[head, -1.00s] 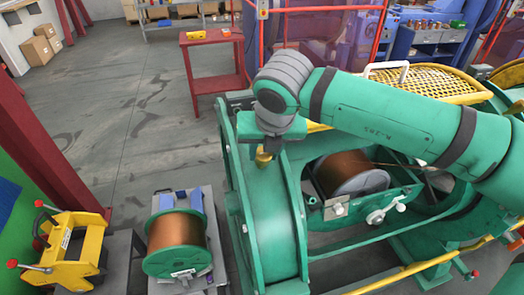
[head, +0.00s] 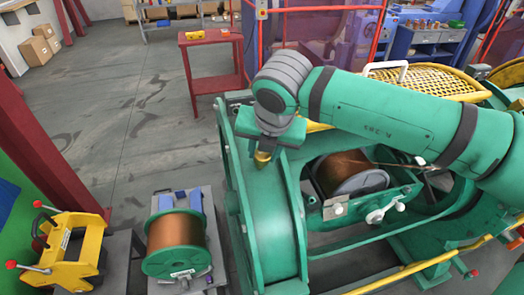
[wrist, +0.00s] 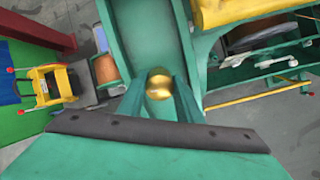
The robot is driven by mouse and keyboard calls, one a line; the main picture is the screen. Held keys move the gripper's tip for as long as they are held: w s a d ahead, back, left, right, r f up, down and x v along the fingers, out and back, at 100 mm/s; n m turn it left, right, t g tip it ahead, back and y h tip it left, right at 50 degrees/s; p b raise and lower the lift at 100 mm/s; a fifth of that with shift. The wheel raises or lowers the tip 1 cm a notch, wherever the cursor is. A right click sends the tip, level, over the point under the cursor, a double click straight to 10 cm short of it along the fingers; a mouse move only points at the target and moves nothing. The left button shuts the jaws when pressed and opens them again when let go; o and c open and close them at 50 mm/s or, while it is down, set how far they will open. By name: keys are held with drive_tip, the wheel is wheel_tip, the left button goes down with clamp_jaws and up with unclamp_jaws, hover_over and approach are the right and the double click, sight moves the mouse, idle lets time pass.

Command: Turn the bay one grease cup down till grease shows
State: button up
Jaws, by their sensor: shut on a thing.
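The brass grease cup (head: 263,158) sits on top of the green bay housing, at the near end of the machine. In the wrist view its round golden top (wrist: 159,83) shows between the two green fingers. My gripper (head: 264,151) points down over the cup and is shut on its sides; it also shows in the wrist view (wrist: 160,92). The cup's lower part and its seat are hidden by the fingers and housing. I cannot make out any grease around it.
A copper wire bobbin (head: 350,172) lies in the machine's cradle, right of the cup. A yellow mesh guard (head: 425,85) and yellow rail (head: 430,265) flank the machine. A copper spool (head: 177,243) and yellow fixture (head: 75,250) stand at left. The grey floor (head: 110,110) beyond is open.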

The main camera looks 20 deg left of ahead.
drive_tip(key=o, duration=1)
drive_tip(key=shift+o, duration=0.2)
drive_tip(key=v, duration=1)
drive_tip(key=shift+r, duration=0.35)
drive_tip(key=shift+s, duration=0.15)
